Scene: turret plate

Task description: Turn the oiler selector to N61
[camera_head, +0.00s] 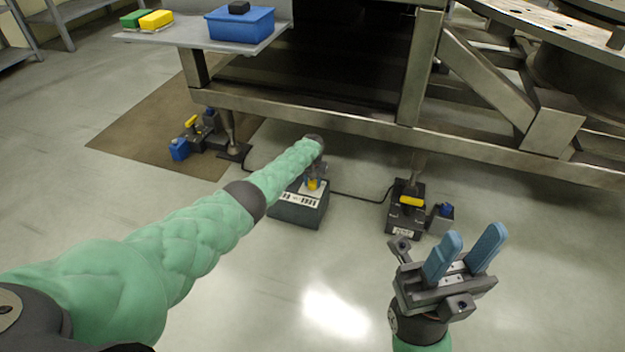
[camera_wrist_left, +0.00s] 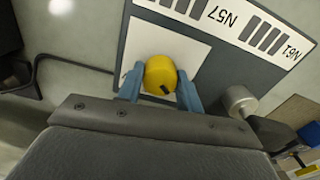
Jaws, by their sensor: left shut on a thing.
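The oiler box (camera_head: 300,207) is a dark grey box on the floor under the steel frame. Its yellow selector knob (camera_wrist_left: 161,75) sits on a white square, with a small dark mark near its lower middle in the left wrist view. The N61 label (camera_wrist_left: 291,53) and the N57 label (camera_wrist_left: 219,16) are printed on a white strip above the knob. My left gripper (camera_wrist_left: 160,90) is shut on the knob, one blue finger at each side. In the head view it is largely hidden by my arm. My right gripper (camera_head: 468,254) is open and empty at the lower right.
A black unit with a yellow handle (camera_head: 411,201) stands right of the oiler box, a similar unit (camera_head: 191,124) to its left. A cable (camera_head: 360,199) runs along the floor. The steel beam (camera_head: 350,130) crosses above. A shelf (camera_head: 185,32) holds a blue bin (camera_head: 240,27).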

